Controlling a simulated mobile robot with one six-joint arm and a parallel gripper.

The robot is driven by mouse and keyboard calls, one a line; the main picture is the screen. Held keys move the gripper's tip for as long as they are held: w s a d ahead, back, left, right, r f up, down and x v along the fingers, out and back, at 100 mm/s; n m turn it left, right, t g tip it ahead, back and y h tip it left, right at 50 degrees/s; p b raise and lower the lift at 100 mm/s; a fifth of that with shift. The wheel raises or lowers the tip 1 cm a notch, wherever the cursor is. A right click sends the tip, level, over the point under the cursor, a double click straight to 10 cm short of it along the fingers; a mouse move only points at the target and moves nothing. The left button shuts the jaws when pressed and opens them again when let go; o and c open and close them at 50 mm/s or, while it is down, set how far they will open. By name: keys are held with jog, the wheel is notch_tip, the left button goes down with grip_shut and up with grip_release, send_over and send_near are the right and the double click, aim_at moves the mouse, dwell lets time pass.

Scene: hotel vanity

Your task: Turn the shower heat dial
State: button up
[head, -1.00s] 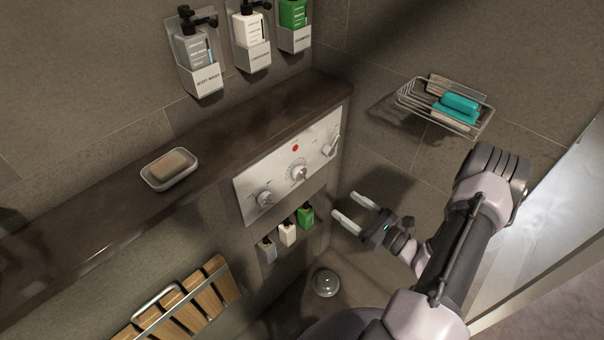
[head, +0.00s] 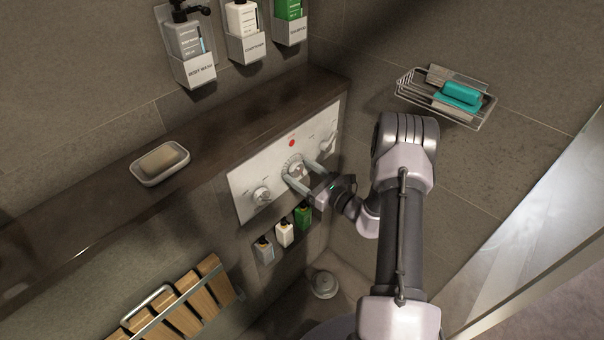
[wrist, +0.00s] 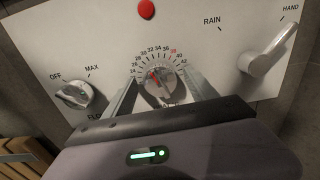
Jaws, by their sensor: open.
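The shower heat dial (head: 295,168) is the middle knob on the white control panel (head: 240,190). In the wrist view the dial (wrist: 158,84) has a ring of numbers around it and a red pointer towards its upper left. My gripper (head: 302,172) is at the panel with its jaws open. In the wrist view one finger (wrist: 122,105) is left of the dial and the other (wrist: 198,88) right of it. I cannot tell whether either finger touches the dial. The gripper body hides the lower edge of the panel.
An OFF–MAX knob (wrist: 76,94) is left of the dial, and a RAIN–HAND lever (wrist: 268,52) is to its right. A red button (wrist: 146,9) is above. Small bottles (head: 285,232) stand in a niche below. A dark ledge (head: 230,120) with a soap dish (head: 146,178) runs above the panel.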

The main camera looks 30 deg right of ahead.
jog(key=c, duration=1.4)
jog(key=shift+m, duration=0.3)
jog(key=m+p, duration=0.2)
jog(key=m, duration=0.2)
jog(key=shift+m, duration=0.4)
jog(key=m+p, duration=0.1)
jog(key=m, duration=0.3)
jog(key=shift+m, duration=0.3)
jog(key=m+p, duration=0.1)
jog(key=m, duration=0.4)
jog(key=shift+p, duration=0.3)
jog(key=m, duration=0.5)
jog(key=shift+f+p, duration=0.1)
jog(key=shift+p, duration=0.3)
jog(key=shift+m, duration=0.3)
